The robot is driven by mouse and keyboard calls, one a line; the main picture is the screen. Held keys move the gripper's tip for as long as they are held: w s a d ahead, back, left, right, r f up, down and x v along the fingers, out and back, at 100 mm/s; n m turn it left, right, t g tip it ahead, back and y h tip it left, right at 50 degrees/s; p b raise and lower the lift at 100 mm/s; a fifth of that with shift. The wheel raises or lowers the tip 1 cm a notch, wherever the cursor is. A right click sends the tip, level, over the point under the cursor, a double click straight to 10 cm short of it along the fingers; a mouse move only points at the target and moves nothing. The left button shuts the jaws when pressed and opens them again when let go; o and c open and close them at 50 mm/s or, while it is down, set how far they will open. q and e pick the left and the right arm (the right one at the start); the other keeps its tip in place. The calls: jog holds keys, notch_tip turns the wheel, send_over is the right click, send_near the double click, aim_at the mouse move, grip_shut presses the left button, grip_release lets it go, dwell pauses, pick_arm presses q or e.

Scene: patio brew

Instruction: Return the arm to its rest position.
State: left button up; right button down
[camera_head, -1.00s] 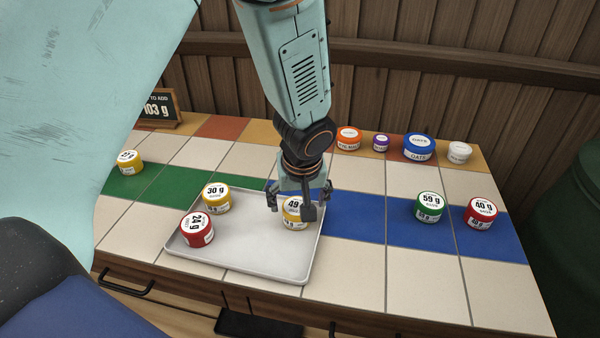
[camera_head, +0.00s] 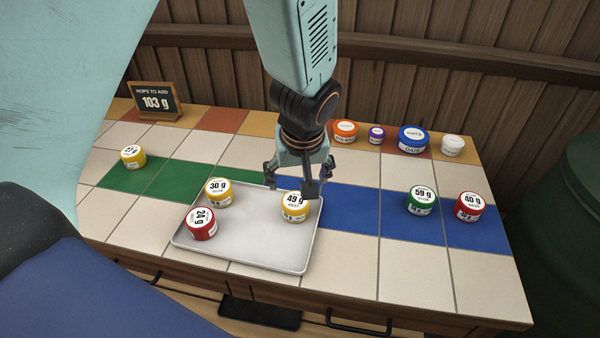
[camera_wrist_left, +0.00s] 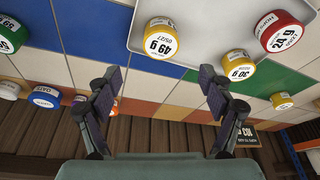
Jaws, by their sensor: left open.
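My left gripper (camera_head: 298,182) is open and empty, a little above the back edge of the grey tray (camera_head: 250,252). In the left wrist view its two fingers (camera_wrist_left: 158,92) are spread apart with nothing between them. A yellow 49 g jar (camera_head: 295,207) stands on the tray just in front of the gripper, apart from it. It also shows in the left wrist view (camera_wrist_left: 160,38). A yellow 30 g jar (camera_head: 219,193) and a red 24 g jar (camera_head: 201,224) stand on the tray's left side. My right gripper is not in view.
A green 59 g jar (camera_head: 422,201) and a red 40 g jar (camera_head: 469,207) stand on the blue tiles. A yellow jar (camera_head: 133,156) stands at left. Several jars, including a blue one (camera_head: 412,139), line the back. A sign (camera_head: 155,101) reads 103 g.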

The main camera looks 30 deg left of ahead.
aim_at(296, 202)
pick_arm(q)
jog(key=b+x, duration=0.8)
jog(key=x, duration=0.4)
jog(key=shift+f, duration=0.2)
jog(key=shift+r, duration=0.1)
dwell(0.3)
